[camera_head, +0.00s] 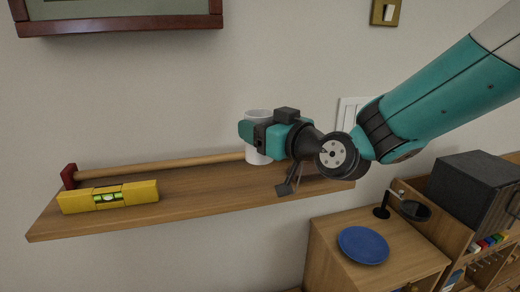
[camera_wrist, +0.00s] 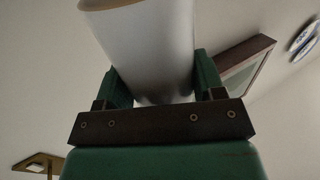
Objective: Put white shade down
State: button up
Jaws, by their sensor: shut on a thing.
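The white shade (camera_head: 257,119) is an upright white cylinder with an open top, in the middle of the head view at the wooden wall shelf (camera_head: 200,199). My gripper (camera_head: 256,133) is shut on the shade from its right side. In the wrist view the shade (camera_wrist: 150,45) stands between the two green fingers of my gripper (camera_wrist: 160,82). The shade's lower part shows just above the shelf surface; I cannot tell whether it touches the shelf.
A hammer (camera_head: 160,166) with a red head lies along the shelf's back, left of the shade. A yellow spirit level (camera_head: 108,196) lies at the left end. Bare shelf lies between level and gripper. Below right, a blue plate (camera_head: 363,245) rests on a wooden cabinet.

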jog(key=shift+f+b, duration=0.3)
jog(key=shift+f, duration=2.65)
jog(key=shift+f, duration=0.15)
jog(key=o, duration=1)
jog(key=shift+s, duration=0.1)
jog(key=s+d+f+g+h+b, duration=0.2)
jog(key=s+d+f+g, duration=0.1)
jog(key=s, duration=0.6)
jog(key=s+d+f+m+g+h+b, duration=0.1)
jog(key=s+d+f+g+h+b, duration=0.2)
jog(key=s+d+g, duration=0.2)
jog(key=s+d+f+g+h+b, duration=0.3)
jog(key=s+d+g, duration=0.2)
jog(key=s, duration=0.9)
jog(key=shift+d+f+m, duration=0.15)
jog(key=shift+d+f, duration=0.05)
jog(key=shift+d, duration=0.3)
jog(key=shift+d+f+m, duration=0.15)
jog(key=shift+d, duration=0.35)
